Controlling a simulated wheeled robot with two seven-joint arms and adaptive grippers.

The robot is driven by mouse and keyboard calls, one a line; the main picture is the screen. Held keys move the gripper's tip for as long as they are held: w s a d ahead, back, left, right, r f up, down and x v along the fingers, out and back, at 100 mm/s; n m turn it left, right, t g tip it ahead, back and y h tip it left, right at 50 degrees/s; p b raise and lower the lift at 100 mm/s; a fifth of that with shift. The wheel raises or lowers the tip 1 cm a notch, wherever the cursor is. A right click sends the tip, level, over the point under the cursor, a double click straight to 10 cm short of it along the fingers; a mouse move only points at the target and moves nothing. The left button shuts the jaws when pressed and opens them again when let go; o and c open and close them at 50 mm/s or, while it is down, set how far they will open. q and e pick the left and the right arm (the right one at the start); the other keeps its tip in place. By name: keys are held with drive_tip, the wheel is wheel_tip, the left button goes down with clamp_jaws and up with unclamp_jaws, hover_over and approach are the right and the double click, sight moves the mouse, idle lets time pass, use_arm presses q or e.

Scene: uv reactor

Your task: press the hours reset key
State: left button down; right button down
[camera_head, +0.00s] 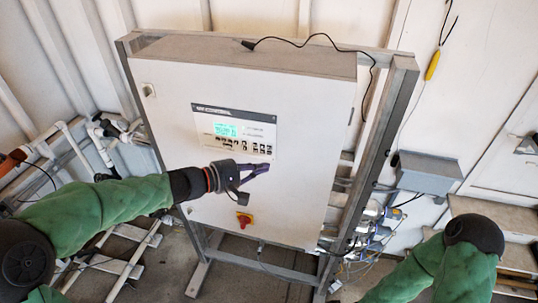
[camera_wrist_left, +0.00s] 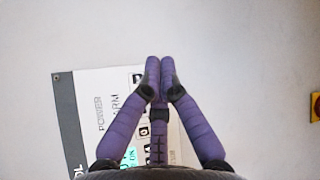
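The control panel (camera_head: 233,131) is a white and dark label on the cabinet front with a green lit display (camera_head: 227,129) and a row of small dark keys (camera_head: 254,149) low on it. Which one is the hours reset key cannot be read. The panel also shows in the left wrist view (camera_wrist_left: 92,97), turned sideways, with "POWER" and "ARM" legible. My left gripper (camera_head: 267,167) has its purple fingers together, just below the right end of the keys. In the left wrist view the fingertips (camera_wrist_left: 160,64) meet and the fingers hide part of the panel. Contact cannot be told. My right gripper is out of view.
The panel is on a white cabinet (camera_head: 300,110) in a grey metal frame (camera_head: 385,130). A red and yellow switch (camera_head: 244,220) sits below my left gripper. A grey box (camera_head: 427,173) and cables are to the right. White pipes (camera_head: 85,150) stand at left.

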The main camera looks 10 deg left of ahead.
use_arm(q)
drive_tip(key=shift+s, duration=1.05)
drive_tip(key=shift+f, duration=0.1)
drive_tip(key=s+d+f+m+g+y+b, duration=0.2)
drive_tip(key=s+f+b, duration=0.4)
drive_tip(key=f, duration=1.6)
drive_tip(key=s+d+f+m+g+y+b, duration=0.1)
drive_tip(key=s+f+m+g+b, duration=0.3)
drive_tip(key=f, duration=1.8)
drive_tip(key=s+d+f+m+g+y+b, duration=0.2)
drive_tip(key=s+f+b, duration=0.8)
drive_tip(key=f, duration=1.3)
drive_tip(key=m+g+y+b, duration=0.1)
drive_tip(key=m+g+y, duration=0.1)
drive_tip(key=m, duration=0.2)
drive_tip(key=shift+s+d+m, duration=0.25)
drive_tip(key=shift+d+m, duration=0.05)
drive_tip(key=shift+m, duration=0.1)
